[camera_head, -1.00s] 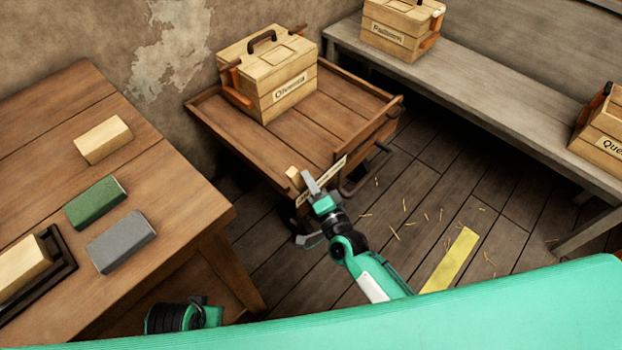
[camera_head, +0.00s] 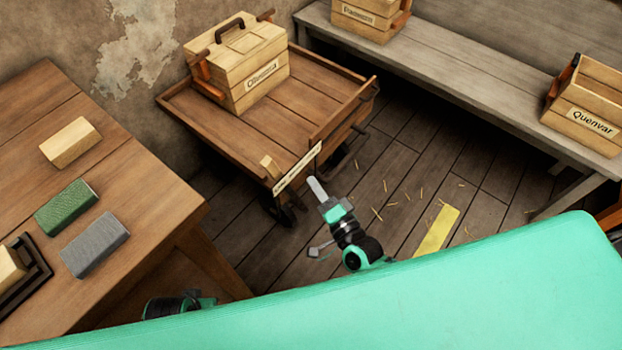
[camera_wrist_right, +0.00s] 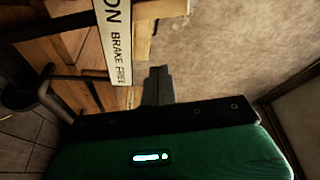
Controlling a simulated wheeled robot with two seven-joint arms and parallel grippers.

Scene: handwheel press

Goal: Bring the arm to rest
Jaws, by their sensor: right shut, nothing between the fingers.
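My right gripper (camera_head: 317,188) is shut and empty, in front of the cart's near edge. Its arm comes up from behind my green body at the bottom of the head view. In the right wrist view the closed fingers (camera_wrist_right: 158,85) show with nothing between them, beside a sign plate (camera_wrist_right: 115,40) reading "ON BRAKE FREE". The same plate (camera_head: 298,168) is on the near edge of the wooden cart (camera_head: 245,130), with a small wooden block (camera_head: 270,167) at it. In the head view the gripper appears apart from the plate. My left gripper is not seen.
A wooden crate (camera_head: 237,65) stands on the cart. A table (camera_head: 150,185) at left holds several blocks. A bench (camera_head: 440,80) at the back right carries two labelled crates, one reading "Quenvar" (camera_head: 590,110). The floor right of the cart is open, with straw and a yellow strip (camera_head: 437,231).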

